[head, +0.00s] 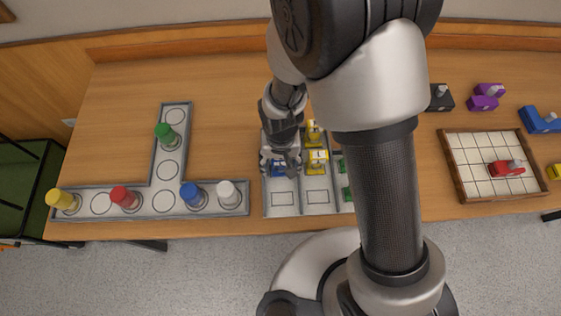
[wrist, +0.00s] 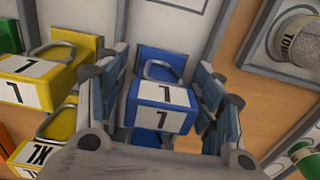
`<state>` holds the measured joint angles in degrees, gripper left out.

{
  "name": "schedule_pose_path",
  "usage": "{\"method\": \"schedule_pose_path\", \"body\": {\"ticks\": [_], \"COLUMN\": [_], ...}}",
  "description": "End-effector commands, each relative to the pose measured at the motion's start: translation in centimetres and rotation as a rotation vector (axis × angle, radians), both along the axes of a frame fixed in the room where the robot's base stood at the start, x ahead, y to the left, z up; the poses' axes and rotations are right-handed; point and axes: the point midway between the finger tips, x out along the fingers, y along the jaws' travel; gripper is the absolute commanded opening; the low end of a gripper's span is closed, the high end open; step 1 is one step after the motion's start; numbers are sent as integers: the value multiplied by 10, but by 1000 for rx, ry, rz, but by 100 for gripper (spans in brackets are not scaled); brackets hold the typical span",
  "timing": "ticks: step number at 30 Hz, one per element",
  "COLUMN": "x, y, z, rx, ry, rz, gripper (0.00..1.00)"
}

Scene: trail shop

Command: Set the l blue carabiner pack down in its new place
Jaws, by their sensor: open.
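The l blue carabiner pack (head: 279,169) sits in the left column of a grey compartment tray (head: 299,214), partly hidden by my gripper in the head view. In the wrist view the blue pack (wrist: 163,95) shows a white label with an L and a metal loop on top. My gripper (head: 281,160) is over it. In the wrist view my gripper (wrist: 161,82) is open, with one finger on each side of the pack. A gap shows at the right finger; contact at the left is unclear. Whether the pack rests flat on the tray is hidden.
Yellow packs (head: 317,161) stand in the column to the right, close to my left finger in the wrist view (wrist: 28,82). Green packs (head: 347,194) lie beyond. A grey T-shaped board (head: 168,172) with coloured bottles is left. A gridded tray (head: 480,175) is right.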

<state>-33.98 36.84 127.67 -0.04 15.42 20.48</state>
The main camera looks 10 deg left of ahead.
Motion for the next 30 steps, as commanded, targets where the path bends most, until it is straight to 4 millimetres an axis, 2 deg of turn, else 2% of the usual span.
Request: {"method": "schedule_pose_path", "body": {"ticks": [5, 8, 21, 25, 30], "x": [0, 1, 1, 0, 0], "y": [0, 0, 0, 0, 0], "z": [1, 8, 98, 115, 124], "rx": [0, 1, 2, 1, 0], "ry": [0, -2, -3, -2, 0], "rz": [0, 0, 0, 0, 0], "gripper": [61, 61, 61, 61, 61]}}
